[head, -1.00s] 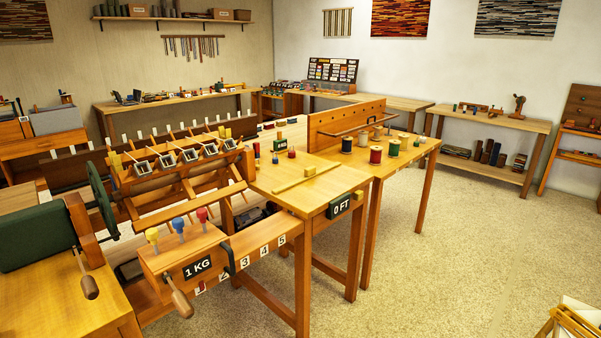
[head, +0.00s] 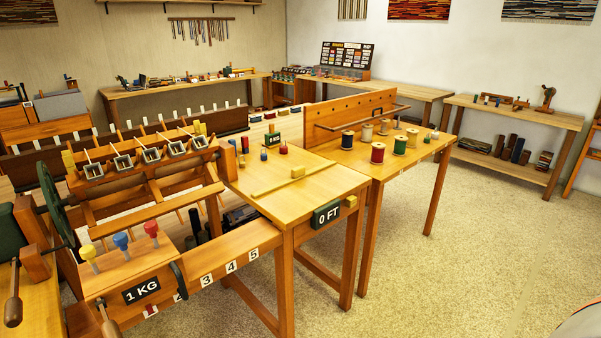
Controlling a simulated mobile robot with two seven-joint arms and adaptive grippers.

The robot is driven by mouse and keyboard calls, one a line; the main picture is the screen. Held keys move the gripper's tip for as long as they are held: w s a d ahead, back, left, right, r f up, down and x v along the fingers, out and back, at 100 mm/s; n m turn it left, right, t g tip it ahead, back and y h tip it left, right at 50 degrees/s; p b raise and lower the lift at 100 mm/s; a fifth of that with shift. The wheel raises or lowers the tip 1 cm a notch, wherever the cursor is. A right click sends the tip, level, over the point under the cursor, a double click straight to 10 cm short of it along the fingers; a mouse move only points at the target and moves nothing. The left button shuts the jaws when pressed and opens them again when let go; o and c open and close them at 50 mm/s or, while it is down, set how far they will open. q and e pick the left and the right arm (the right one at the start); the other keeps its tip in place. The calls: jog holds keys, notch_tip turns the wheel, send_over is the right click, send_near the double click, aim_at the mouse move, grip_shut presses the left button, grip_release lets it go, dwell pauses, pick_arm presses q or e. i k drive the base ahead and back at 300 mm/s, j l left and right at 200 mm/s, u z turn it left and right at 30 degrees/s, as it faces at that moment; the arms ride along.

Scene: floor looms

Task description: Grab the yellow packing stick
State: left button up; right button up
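A long thin yellow stick (head: 270,187) lies flat on the light wooden tabletop (head: 325,180) in the middle of the head view. The stick runs diagonally, from lower left near the loom to upper right. Neither of my grippers is in view, so their state is hidden. Nothing is seen touching the stick.
The loom frame (head: 150,185) stands left of the tabletop. A box marked 1 KG (head: 140,290) carries yellow, blue and red knobs at the front. Thread spools (head: 378,153) stand on the right table part. The floor (head: 450,270) at right is clear.

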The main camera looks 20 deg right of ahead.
aim_at(298, 173)
jog(key=i+l, duration=0.1)
jog(key=l, duration=0.3)
jog(key=i+l, duration=0.1)
jog(key=l, duration=0.3)
jog(key=i+l, duration=0.15)
jog(key=l, duration=0.25)
jog(key=i+l, duration=0.1)
jog(key=l, duration=0.3)
jog(key=i+l+u, duration=0.1)
jog(key=l, duration=0.25)
